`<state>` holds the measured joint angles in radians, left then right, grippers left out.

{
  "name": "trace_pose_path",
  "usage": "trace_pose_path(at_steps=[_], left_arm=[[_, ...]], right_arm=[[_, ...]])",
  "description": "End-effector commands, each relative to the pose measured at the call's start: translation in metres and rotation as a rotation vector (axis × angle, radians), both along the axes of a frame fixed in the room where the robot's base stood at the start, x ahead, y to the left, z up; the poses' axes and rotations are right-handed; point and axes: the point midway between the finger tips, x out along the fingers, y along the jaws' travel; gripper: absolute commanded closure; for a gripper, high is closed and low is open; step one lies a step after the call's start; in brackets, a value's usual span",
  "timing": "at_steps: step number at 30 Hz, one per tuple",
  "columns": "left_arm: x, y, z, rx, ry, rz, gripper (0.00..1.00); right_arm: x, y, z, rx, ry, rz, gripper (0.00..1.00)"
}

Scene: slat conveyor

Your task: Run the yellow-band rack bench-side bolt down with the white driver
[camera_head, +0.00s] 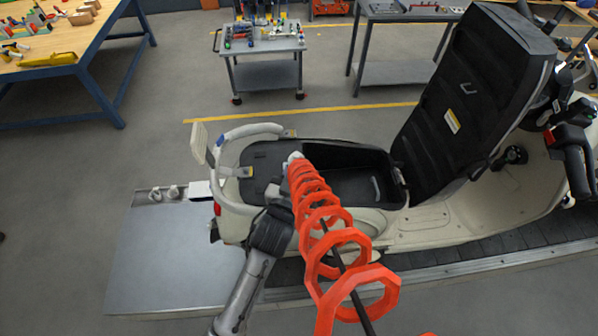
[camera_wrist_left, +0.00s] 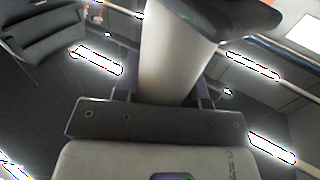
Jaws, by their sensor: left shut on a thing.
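My left gripper (camera_head: 283,190) is over the rear part of the scooter's open seat well. It is shut on the white driver (camera_wrist_left: 175,65), whose pale body stands between the fingers in the wrist view. In the head view only a white end of the driver (camera_head: 295,157) shows. The orange coil hides much of it. The cream tube rack (camera_head: 228,150) is at the scooter's tail, left of my gripper. A pale yellowish piece (camera_head: 240,172) shows at its lower side. I cannot make out the bolt or the driver's tip. My right gripper is out of view.
The orange coil (camera_head: 322,215) runs from the driver to the lower right. The raised black seat (camera_head: 470,95) stands at right. A metal plate (camera_head: 170,255) with small metal parts (camera_head: 155,194) at its far edge is left. A tool cart (camera_head: 265,45) and wooden bench (camera_head: 95,35) stand behind.

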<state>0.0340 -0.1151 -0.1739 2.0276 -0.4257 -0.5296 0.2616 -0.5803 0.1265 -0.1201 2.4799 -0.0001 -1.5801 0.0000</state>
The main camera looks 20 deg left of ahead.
Motion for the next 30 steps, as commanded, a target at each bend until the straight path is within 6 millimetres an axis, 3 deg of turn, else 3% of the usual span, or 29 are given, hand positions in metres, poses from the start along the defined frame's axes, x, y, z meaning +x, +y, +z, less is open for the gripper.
trace_pose_path(at_steps=[15,30], left_arm=[[0.000,0.001,0.040,0.000,-0.001,0.001,0.98],[0.000,0.000,0.041,0.000,-0.001,0.001,0.98]], right_arm=[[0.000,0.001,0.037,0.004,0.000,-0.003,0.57],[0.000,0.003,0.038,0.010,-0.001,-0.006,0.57]])
